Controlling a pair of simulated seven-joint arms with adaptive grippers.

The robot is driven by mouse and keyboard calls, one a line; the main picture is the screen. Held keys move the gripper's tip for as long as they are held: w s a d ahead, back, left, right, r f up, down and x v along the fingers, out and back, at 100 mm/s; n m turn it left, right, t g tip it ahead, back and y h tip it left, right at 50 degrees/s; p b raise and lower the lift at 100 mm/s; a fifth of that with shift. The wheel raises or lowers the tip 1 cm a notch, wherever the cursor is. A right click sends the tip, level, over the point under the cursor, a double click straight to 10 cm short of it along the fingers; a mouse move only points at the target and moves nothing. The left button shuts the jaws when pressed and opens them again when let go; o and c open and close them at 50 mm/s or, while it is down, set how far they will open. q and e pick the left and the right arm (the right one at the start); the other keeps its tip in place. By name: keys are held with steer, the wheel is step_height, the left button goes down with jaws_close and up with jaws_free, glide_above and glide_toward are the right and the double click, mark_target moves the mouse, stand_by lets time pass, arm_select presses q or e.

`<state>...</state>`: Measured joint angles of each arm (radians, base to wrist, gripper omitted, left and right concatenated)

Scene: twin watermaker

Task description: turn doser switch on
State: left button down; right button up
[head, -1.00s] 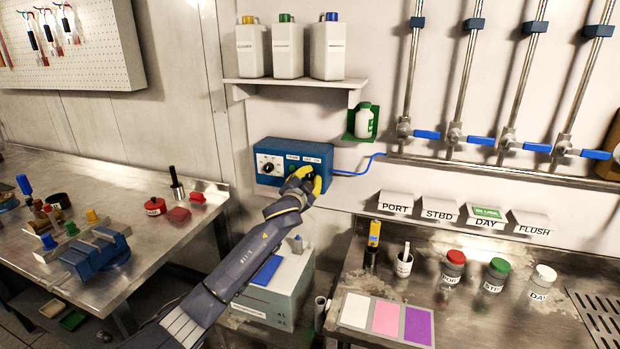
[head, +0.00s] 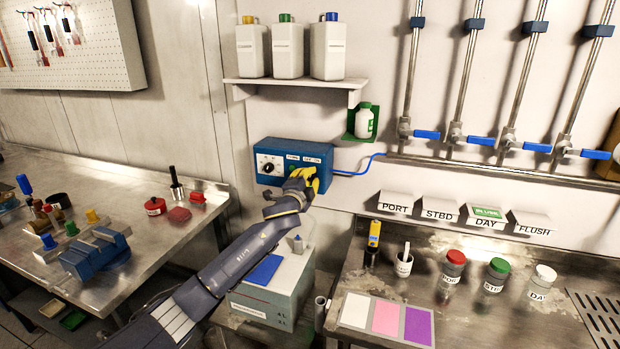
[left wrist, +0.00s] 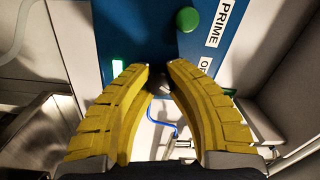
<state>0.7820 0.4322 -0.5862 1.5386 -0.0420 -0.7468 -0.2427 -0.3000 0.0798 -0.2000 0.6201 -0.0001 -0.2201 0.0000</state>
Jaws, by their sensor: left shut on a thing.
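A green button (left wrist: 187,19), a PRIME label (left wrist: 229,20) and a bright green light (left wrist: 118,67) are nearby. My right gripper is out of view.
A blue cable (head: 360,171) leaves the box's right side. A shelf (head: 300,82) with several bottles is above, and a green holder with a white bottle (head: 364,122) is at the upper right. A grey cabinet (head: 285,285) stands below my left arm.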

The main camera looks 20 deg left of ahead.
arm_select(q)
steer(key=shift+a+f, duration=0.1)
steer(key=shift+f, duration=0.1)
steer(key=c, duration=1.5)
jaws_free()
steer(key=o, duration=0.4)
steer(key=shift+r, duration=0.15)
steer(key=s, duration=1.2)
steer(key=shift+a+f, duration=0.2)
